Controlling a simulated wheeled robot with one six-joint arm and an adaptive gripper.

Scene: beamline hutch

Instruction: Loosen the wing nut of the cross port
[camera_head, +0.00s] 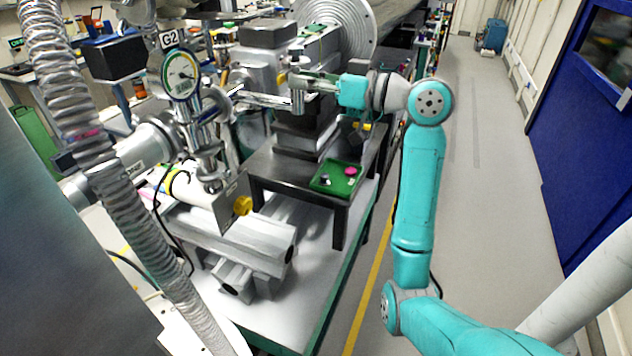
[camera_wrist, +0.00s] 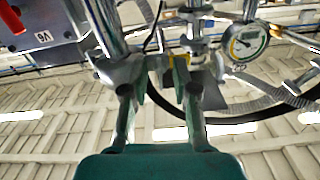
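The metal cross port (camera_head: 205,150) with its clamped flanges is at the left centre of the head view, below the round G2 gauge (camera_head: 181,75). The gauge also shows at the upper right of the wrist view (camera_wrist: 245,42). My gripper (camera_head: 298,82) is right of the cross, level with the gauge. In the wrist view its two fingers (camera_wrist: 160,78) stand apart with a gap between the green pads. Metal fittings (camera_wrist: 195,30) show beyond the fingertips. I cannot tell whether the fingers touch them. I cannot make out the wing nut clearly in either view.
A black bench (camera_head: 290,172) bears a green tray (camera_head: 337,178) with small pink and dark parts, below my gripper. A ribbed metal hose (camera_head: 95,150) crosses the left foreground. The aisle (camera_head: 480,190) on the right is clear.

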